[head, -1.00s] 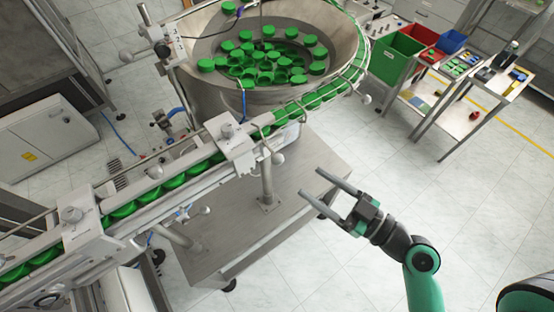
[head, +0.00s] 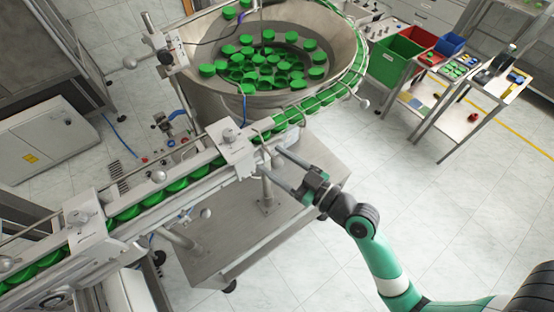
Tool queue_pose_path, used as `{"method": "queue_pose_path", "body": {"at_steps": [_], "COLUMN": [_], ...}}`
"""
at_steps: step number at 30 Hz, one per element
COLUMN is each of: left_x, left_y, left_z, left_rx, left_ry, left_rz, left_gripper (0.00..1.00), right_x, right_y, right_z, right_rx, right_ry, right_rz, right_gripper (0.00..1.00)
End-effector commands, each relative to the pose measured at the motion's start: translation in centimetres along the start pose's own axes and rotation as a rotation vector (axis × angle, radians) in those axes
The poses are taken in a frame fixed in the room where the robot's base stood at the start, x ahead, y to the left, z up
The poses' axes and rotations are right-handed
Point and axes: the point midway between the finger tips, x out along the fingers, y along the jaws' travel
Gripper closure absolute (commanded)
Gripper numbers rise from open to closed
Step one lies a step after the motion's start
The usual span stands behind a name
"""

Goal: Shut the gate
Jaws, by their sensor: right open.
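A sloping metal chute (head: 190,178) carries a row of green caps from the bowl down to the lower left. A pale metal plate bracket (head: 232,148) with a round knob on top spans the chute near the bowl, and a similar bracket (head: 85,219) spans it further down. I cannot tell for certain which part is the gate. My right gripper (head: 271,163) is open, its two long fingers pointing left at the chute's near side, just right of the upper bracket. A small ball knob there is at or between the fingertips. I cannot tell whether they touch it. My left gripper is not in view.
The steel feeder bowl (head: 205,95) with loose green caps stands behind the chute. A metal stand top (head: 225,250) lies below the chute. Green, red and blue bins sit on a bench at the upper right. The right floor is clear.

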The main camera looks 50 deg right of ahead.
Motion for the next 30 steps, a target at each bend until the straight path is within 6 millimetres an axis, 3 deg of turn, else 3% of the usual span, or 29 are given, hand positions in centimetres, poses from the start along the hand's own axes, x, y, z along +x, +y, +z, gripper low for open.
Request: {"method": "queue_pose_path", "body": {"at_steps": [2, 12, 30], "left_x": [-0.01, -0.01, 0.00], "left_y": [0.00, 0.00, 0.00], "left_z": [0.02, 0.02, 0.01], "left_rx": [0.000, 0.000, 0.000], "left_ry": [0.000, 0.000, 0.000], "left_rz": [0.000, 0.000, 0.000], "left_gripper": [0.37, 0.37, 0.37], "right_x": [-0.02, -0.04, -0.05], "right_y": [0.01, 0.01, 0.00], "right_z": [0.01, 0.00, -0.01], "right_rx": [0.000, 0.000, 0.000], "right_ry": [0.000, 0.000, 0.000], "right_rz": [0.000, 0.000, 0.000], "right_gripper": [0.41, 1.00, 1.00]}}
